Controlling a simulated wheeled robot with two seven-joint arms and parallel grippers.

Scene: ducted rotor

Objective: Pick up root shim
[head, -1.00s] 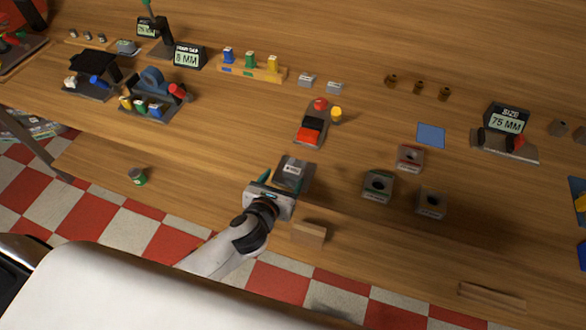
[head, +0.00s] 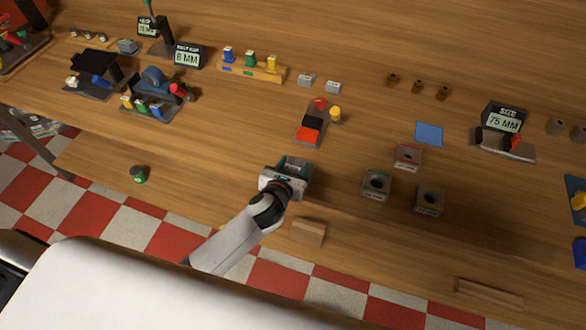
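A small grey block with a white label, which may be the root shim, lay on a dark plate near the bench's front edge in the earlier frame. My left gripper (head: 287,174) is now right over that spot and hides most of the block and plate. The fingers point down and away from the camera, so I cannot tell whether they are open or shut, or whether they touch the block. Two other small grey labelled blocks (head: 306,80) lie farther back. My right gripper is not in view.
Grey blocks with round holes (head: 376,185) stand to the right. A wooden block (head: 309,232) is in front, and a green-banded can (head: 138,174) is at left. Bare wood lies between can and gripper.

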